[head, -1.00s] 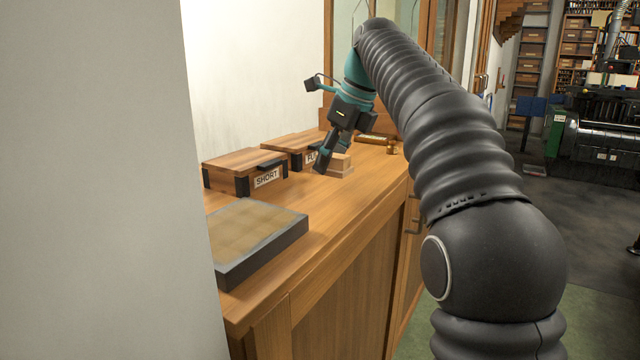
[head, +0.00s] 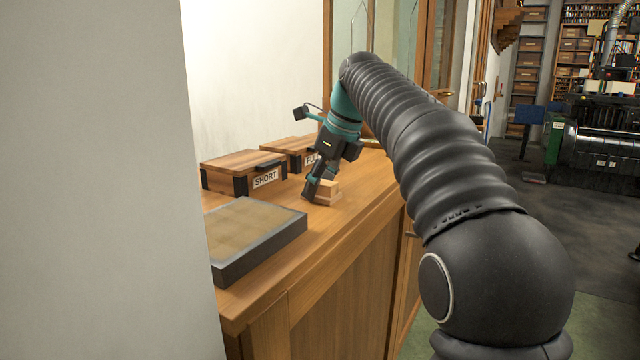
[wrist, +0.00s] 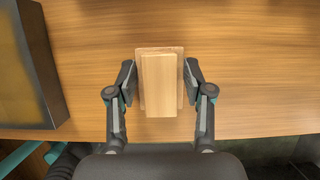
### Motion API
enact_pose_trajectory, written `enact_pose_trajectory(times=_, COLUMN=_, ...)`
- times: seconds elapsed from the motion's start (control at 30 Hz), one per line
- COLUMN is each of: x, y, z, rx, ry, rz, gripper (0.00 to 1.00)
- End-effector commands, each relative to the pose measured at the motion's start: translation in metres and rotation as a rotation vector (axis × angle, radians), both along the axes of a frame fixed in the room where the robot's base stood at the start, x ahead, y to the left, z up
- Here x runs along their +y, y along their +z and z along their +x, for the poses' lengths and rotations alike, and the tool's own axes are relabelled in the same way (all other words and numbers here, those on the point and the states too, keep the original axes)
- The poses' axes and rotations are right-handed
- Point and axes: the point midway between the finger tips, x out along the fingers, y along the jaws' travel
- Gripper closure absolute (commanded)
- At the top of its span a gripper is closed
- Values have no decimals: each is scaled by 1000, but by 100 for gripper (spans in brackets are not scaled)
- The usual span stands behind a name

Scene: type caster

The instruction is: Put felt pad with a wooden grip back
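The felt pad with a wooden grip (head: 329,190) shows as a pale wooden block on a slightly wider base. It is over the bench, right of the boxes. My gripper (head: 318,194) points down at it. In the wrist view, my gripper (wrist: 159,70) has one finger on each side of the pad (wrist: 160,85), with the fingertips close against its base edges. The gripper appears shut on the pad, since the two have moved together. The felt underside is hidden, and I cannot tell whether it touches the bench.
A dark-framed flat slab with a tan top (head: 285,239) lies nearer on the wooden bench (head: 325,235); its edge also shows in the wrist view (wrist: 48,75). A box labelled SHORT (head: 240,165) and another box (head: 291,145) stand behind. The bench's front edge is close to the pad.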

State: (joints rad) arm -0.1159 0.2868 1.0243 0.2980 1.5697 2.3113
Motion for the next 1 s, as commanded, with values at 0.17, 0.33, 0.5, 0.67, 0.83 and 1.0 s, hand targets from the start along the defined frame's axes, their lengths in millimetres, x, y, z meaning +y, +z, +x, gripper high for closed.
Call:
enact_pose_trajectory(times=0.17, x=0, y=0, z=0, rx=0, ry=0, rz=0, gripper=24)
enact_pose_trajectory(times=0.33, x=0, y=0, z=0, rx=0, ry=0, rz=0, gripper=24)
enact_pose_trajectory(times=0.5, x=0, y=6, z=0, rx=-2, ry=1, rz=0, gripper=24)
enact_pose_trajectory(times=0.67, x=-7, y=27, z=-5, rx=-3, ry=0, rz=0, gripper=24)
enact_pose_trajectory(times=0.83, x=-19, y=61, z=-12, rx=-3, ry=-1, rz=0, gripper=24)
enact_pose_trajectory(times=1.0, x=-28, y=84, z=-17, rx=-3, ry=-1, rz=1, gripper=24)
